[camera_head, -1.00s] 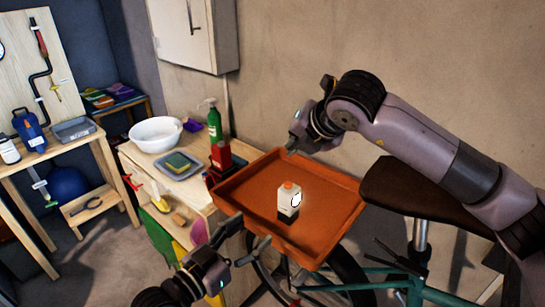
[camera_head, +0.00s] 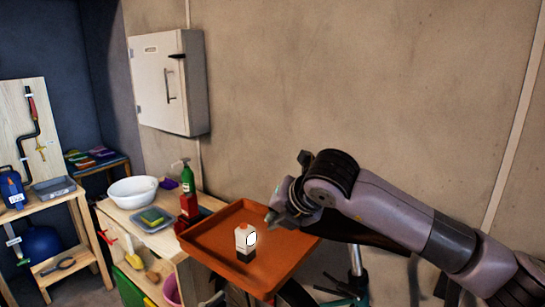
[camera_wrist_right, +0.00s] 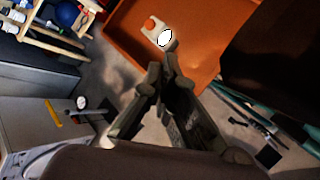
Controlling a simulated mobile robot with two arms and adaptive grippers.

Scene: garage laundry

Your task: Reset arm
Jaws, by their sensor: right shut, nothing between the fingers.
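My right gripper (camera_head: 272,222) is shut and empty. In the head view it appears at the back right part of the orange tray (camera_head: 200,257); its height above the tray is hard to tell. Its fingers also show together in the right wrist view (camera_wrist_right: 160,65). A small white bottle (camera_head: 245,250) with an orange cap and a dark base stands upright in the tray, apart from the gripper. In the wrist view the bottle (camera_wrist_right: 153,32) shows beyond the fingertips. Of my left gripper only a small part (camera_head: 212,300) shows at the bottom edge; its jaws cannot be made out.
A wooden bench left of the tray holds a white bowl (camera_head: 133,191), a sponge on a grey tray (camera_head: 153,219) and a green bottle (camera_head: 187,178). A wall cabinet (camera_head: 165,85) hangs above. A bicycle (camera_head: 345,297) stands under my right arm.

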